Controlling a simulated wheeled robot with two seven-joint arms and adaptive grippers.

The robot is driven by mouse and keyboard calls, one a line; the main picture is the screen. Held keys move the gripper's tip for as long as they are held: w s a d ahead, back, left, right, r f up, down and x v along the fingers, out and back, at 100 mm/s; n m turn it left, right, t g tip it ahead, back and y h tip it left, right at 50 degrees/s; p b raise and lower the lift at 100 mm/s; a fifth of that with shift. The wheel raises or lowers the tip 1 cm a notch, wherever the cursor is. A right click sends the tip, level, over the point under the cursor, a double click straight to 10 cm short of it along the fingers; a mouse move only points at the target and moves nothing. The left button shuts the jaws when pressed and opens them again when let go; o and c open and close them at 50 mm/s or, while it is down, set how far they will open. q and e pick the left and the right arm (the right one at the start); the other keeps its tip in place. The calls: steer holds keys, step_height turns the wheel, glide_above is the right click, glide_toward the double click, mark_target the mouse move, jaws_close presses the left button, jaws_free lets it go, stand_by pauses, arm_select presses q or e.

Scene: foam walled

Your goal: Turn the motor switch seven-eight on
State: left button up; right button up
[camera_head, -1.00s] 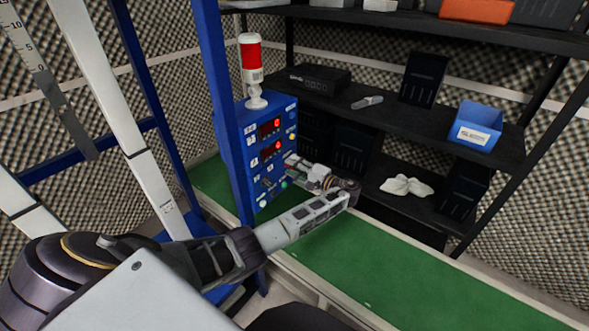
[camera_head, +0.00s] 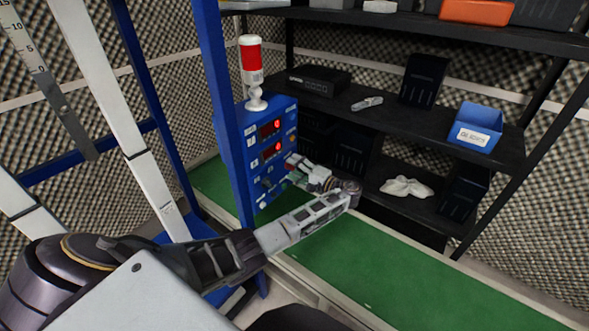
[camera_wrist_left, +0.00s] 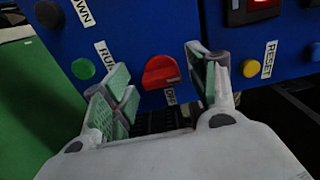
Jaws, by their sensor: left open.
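A blue control box (camera_head: 253,165) with two lit red displays stands at the left end of the green bench. My left gripper (camera_head: 291,171) is at the lower right of its front face. In the left wrist view, my left gripper (camera_wrist_left: 163,88) is open, with one finger on each side of a red rotary knob (camera_wrist_left: 161,72). The fingers look apart from the knob. A small label (camera_wrist_left: 170,96) beside the knob is partly hidden and I cannot read it surely. I see no switch name reading seven-eight. My right gripper is not in view.
Near the knob are a green button (camera_wrist_left: 83,68) by a RUN label and a yellow button (camera_wrist_left: 250,68) by a RESET label. A red and white beacon (camera_head: 252,65) stands on the box. The green bench top (camera_head: 380,265) is clear. Black shelves (camera_head: 400,120) stand behind.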

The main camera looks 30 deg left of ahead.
arm_select(q)
steer(key=d, duration=1.1)
steer(key=shift+s+d, duration=0.35)
steer(key=shift+s, duration=0.1)
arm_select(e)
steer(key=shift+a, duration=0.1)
arm_select(q)
steer(key=shift+f, duration=0.1)
